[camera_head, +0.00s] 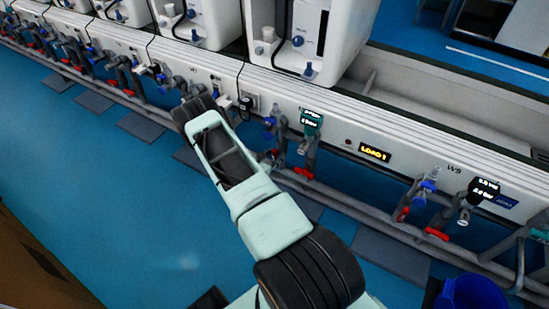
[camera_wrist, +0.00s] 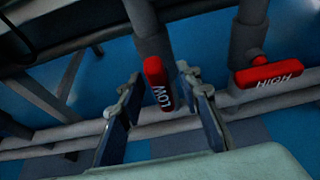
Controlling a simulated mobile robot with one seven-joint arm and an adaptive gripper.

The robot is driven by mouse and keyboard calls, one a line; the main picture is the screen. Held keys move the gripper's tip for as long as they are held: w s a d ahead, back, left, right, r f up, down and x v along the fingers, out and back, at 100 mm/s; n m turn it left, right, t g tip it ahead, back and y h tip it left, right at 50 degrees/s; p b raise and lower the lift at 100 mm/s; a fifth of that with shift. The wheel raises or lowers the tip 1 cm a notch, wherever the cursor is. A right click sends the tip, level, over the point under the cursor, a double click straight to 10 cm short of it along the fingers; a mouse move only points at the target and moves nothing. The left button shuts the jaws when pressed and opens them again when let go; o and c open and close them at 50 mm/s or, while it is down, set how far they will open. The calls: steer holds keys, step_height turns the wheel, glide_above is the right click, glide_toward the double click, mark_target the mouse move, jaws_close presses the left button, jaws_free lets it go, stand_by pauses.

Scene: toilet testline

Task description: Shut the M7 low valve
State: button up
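In the wrist view a red handle marked LOW (camera_wrist: 155,75) sits on a grey vertical pipe, its long side roughly in line with the pipe. My gripper (camera_wrist: 158,90) is open, with one finger to the left of this handle and one to the right. The fingers look apart from the handle; exact depth is hard to tell. A red handle marked HIGH (camera_wrist: 268,75) sits on another pipe to the right, crosswise to it. No M7 label can be read. In the head view my arm reaches to the pipe line and hides the handle; the fingers cannot be made out.
Grey horizontal pipes (camera_wrist: 60,135) run behind and below the handles. In the head view several blue and red valves line the white bench, with a lit LOAD1 display (camera_head: 375,152) on its front. A blue bucket (camera_head: 470,293) stands at lower right. Blue floor at left is clear.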

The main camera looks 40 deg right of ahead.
steer(key=shift+d, duration=0.1)
steer(key=shift+c, duration=0.4)
jaws_close()
